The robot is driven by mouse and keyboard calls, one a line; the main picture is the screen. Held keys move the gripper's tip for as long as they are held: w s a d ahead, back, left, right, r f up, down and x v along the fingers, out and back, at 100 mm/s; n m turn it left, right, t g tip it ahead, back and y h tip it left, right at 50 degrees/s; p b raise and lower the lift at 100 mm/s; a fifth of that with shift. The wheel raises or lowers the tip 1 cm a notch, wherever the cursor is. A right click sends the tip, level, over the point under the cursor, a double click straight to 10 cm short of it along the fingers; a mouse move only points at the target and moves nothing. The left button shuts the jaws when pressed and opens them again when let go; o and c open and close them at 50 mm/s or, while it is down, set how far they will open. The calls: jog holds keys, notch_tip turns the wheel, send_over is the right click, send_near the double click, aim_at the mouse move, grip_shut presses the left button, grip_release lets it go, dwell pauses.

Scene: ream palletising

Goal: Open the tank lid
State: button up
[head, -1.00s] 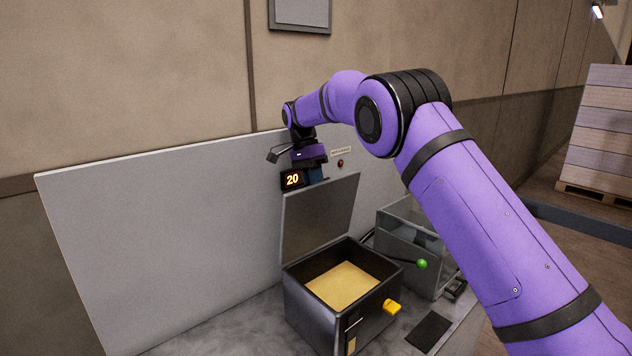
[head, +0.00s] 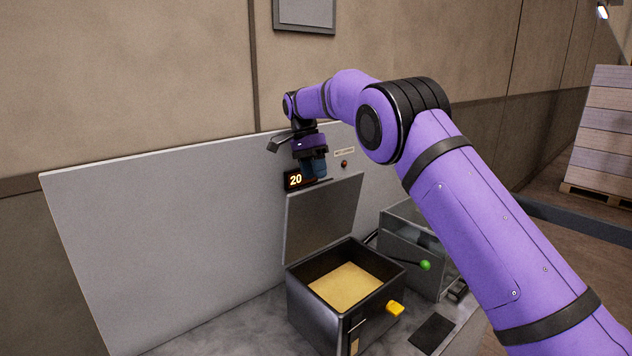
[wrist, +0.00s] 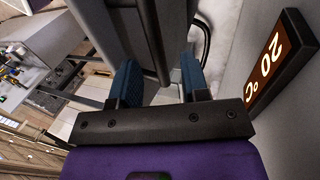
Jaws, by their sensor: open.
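The dark metal tank (head: 325,310) stands on the bench, with tan contents (head: 345,287) showing inside. Its grey lid (head: 322,218) stands upright at the tank's back edge, so the tank is open. A yellow handle (head: 395,309) sticks out from the tank's right side. My gripper (head: 313,172) is above and behind the lid's top edge, close to the back panel. In the wrist view my gripper (wrist: 160,82) has its blue fingers apart, with grey and dark metal parts beyond them. I cannot tell whether the fingers touch the lid.
A display reading 20 (head: 296,180) is on the back panel (head: 160,230), close beside my gripper; it also shows in the wrist view (wrist: 268,60). A clear-topped box (head: 408,250) and a green knob (head: 425,265) are right of the tank. A dark pad (head: 431,333) lies in front.

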jog(key=shift+v, duration=2.05)
jog(key=c, duration=0.7)
jog(key=shift+s+r+t, duration=0.1)
jog(key=shift+r+t, duration=0.15)
jog(key=shift+t, duration=0.05)
grip_shut()
jog(key=s+r+t, duration=0.1)
jog(key=s+t, duration=0.1)
jog(key=s+d+r+t, duration=0.1)
jog(key=s+t, duration=0.2)
jog(key=s+d+r+t+y, duration=0.1)
jog(key=s+t, duration=0.1)
jog(key=s, duration=0.1)
jog(key=shift+s+r+n+t, duration=0.1)
jog(key=shift+r+n+t, duration=0.05)
jog(key=shift+n+t, duration=0.15)
jog(key=a+x, duration=0.1)
jog(key=x, duration=0.8)
jog(key=shift+s+d+f+t+y, duration=0.2)
jog(key=shift+d+f+t+y, duration=0.1)
jog(key=shift+t, duration=0.1)
